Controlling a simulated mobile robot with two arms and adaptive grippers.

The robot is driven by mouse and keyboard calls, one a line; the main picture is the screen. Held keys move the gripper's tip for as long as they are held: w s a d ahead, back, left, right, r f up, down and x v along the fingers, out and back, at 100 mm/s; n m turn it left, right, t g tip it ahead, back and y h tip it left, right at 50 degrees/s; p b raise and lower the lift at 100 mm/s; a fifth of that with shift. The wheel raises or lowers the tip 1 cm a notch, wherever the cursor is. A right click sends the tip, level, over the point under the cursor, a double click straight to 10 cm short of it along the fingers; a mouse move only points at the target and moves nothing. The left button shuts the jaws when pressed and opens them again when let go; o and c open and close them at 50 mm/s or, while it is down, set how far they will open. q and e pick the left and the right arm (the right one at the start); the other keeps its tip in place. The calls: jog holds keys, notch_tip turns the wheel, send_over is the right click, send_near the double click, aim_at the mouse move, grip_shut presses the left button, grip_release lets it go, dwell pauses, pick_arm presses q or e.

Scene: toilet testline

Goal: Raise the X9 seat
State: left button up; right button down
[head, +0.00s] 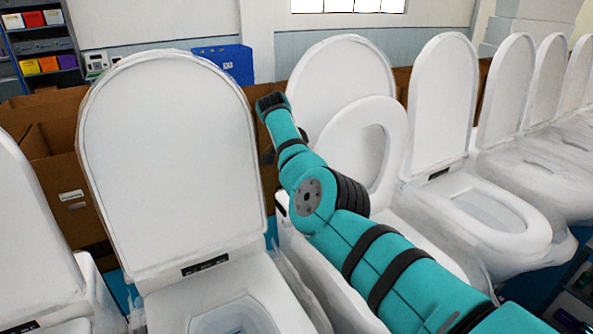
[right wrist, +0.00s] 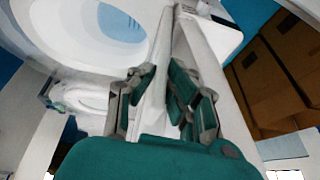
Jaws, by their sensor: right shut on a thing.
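The seat (head: 392,138) of the middle toilet is a white ring, tilted up in front of its raised white lid (head: 335,78). No X9 mark is legible. The lower left of the seat and much of the bowl are hidden by my arm. My left gripper is not in view.
A toilet with a raised lid (head: 170,160) stands close on the left, and another toilet (head: 442,95) on the right, with several more beyond. Cardboard boxes (head: 60,165) and a blue bin (head: 225,62) are behind the row. Free room between toilets is narrow.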

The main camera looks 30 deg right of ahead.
jog(key=shift+w+f, duration=0.15)
dwell(0.3)
jog(key=c, duration=1.4)
grip_release()
jog(key=shift+d, duration=0.1)
jog(key=shift+o, duration=0.2)
